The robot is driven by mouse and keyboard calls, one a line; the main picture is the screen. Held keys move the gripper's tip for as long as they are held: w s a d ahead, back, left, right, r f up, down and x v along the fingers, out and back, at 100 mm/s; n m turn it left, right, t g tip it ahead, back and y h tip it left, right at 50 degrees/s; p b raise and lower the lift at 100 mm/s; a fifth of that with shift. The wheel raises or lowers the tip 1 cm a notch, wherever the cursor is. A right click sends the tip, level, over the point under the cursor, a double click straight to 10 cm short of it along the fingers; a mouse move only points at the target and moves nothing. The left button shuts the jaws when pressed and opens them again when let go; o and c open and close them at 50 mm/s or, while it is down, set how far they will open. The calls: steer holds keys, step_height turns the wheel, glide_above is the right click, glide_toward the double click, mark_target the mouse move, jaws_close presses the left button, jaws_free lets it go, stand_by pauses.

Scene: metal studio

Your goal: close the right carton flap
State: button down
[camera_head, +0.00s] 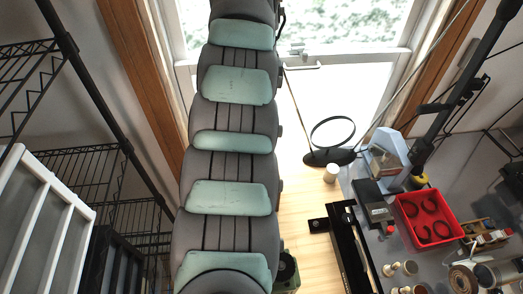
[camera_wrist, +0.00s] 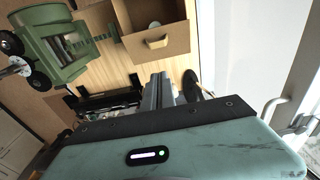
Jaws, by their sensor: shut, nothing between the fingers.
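In the wrist view, a brown cardboard carton (camera_wrist: 175,45) lies beyond my gripper, near the top edge. Its dark inside shows at the top, and a flat brown panel with a pale half-round mark faces me. I cannot tell which panel is the right flap. The top of the carton is cut off by the frame. My gripper (camera_wrist: 160,78) shows as grey fingers below the carton, shut and empty. In the head view, neither the carton nor the gripper is seen; my arm fills the middle.
A green wheeled machine (camera_wrist: 62,45) stands left of the carton in the wrist view. In the head view, a grey bench at right holds a red tray (camera_head: 428,219) and several small parts. Black wire shelves (camera_head: 90,180) stand left. A white door (camera_head: 330,95) is behind.

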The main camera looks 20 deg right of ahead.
steer(key=f+p, duration=0.1)
steer(key=f, duration=0.3)
steer(key=f+p, duration=0.1)
steer(key=f, duration=0.4)
steer(key=f+p, duration=0.1)
steer(key=f, duration=0.3)
steer(key=shift+a+f, duration=0.3)
steer(key=shift+a, duration=0.1)
steer(key=shift+a+f, duration=0.2)
steer(key=shift+f, duration=0.25)
